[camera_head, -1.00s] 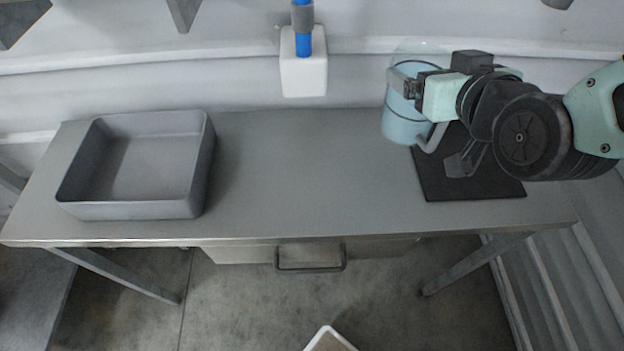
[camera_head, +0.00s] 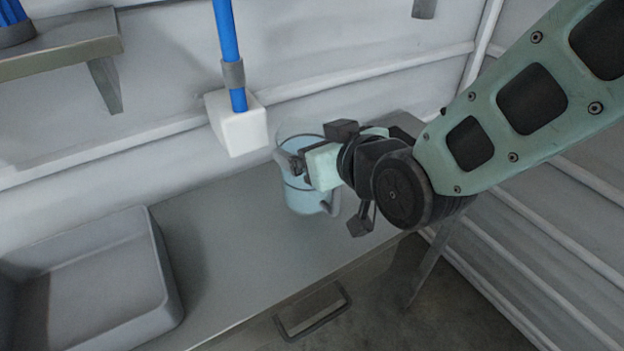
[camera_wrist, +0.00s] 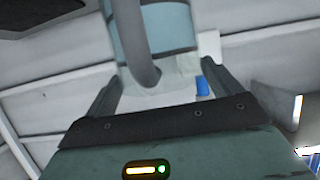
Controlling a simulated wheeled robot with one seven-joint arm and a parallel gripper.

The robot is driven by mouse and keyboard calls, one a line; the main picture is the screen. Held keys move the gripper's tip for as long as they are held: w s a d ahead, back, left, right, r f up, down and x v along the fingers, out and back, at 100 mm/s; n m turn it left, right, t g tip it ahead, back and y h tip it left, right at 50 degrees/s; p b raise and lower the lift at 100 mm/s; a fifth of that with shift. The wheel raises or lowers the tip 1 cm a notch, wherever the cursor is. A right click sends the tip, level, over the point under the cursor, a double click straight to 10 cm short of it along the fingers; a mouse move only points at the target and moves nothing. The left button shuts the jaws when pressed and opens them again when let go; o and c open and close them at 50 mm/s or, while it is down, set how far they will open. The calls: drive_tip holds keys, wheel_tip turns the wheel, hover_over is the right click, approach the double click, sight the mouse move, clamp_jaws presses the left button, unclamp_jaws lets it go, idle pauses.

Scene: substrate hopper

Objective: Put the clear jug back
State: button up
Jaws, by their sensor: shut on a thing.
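The clear jug (camera_head: 299,195) has a bluish tint, a dark band near its rim and a grey handle. In the head view it is upright over the right part of the metal table. My gripper (camera_head: 291,163) is shut on the jug from the right side. In the wrist view the jug (camera_wrist: 173,30) is between the two fingers (camera_wrist: 165,88), its handle curving down in front of them. Whether the jug's base touches the table cannot be told.
A grey open bin (camera_head: 95,285) stands on the table (camera_head: 215,235) at left. A white block on a blue pole (camera_head: 238,125) is against the wall behind the jug. A drawer handle (camera_head: 313,311) juts from the table front. The table between bin and jug is clear.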

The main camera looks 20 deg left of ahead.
drive_tip(key=shift+f, duration=2.55)
drive_tip(key=shift+f, duration=0.2)
drive_tip(key=o, duration=1.8)
drive_tip(key=shift+c, duration=0.2)
drive_tip(key=shift+s+d+r, duration=0.1)
drive_tip(key=shift+r, duration=0.1)
drive_tip(key=b+v, duration=1)
drive_tip(key=v, duration=0.1)
drive_tip(key=shift+s+d+b, duration=0.3)
